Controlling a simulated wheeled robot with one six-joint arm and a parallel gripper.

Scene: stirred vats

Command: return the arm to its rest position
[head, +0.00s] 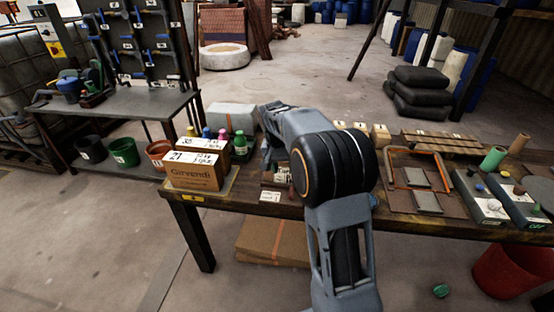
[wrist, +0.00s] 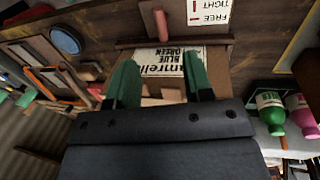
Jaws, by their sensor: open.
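My gripper (wrist: 158,78) shows in the wrist view with its two green fingers apart and nothing held between them. A cardboard piece with a printed label reading BLUE and GREEN (wrist: 165,62) lies beyond the fingertips; I cannot tell how far away. In the head view my arm reaches over the wooden workbench (head: 300,207) and bends down behind its large dark joint. The gripper itself is hidden there by the arm.
A cardboard box (head: 193,177) and a green bottle (head: 240,144) stand left of my arm. Green (wrist: 270,112) and pink (wrist: 299,112) bottles show at right in the wrist view. An orange frame (head: 420,153) and grey trays (head: 480,200) lie on the right. Open floor lies beyond the bench.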

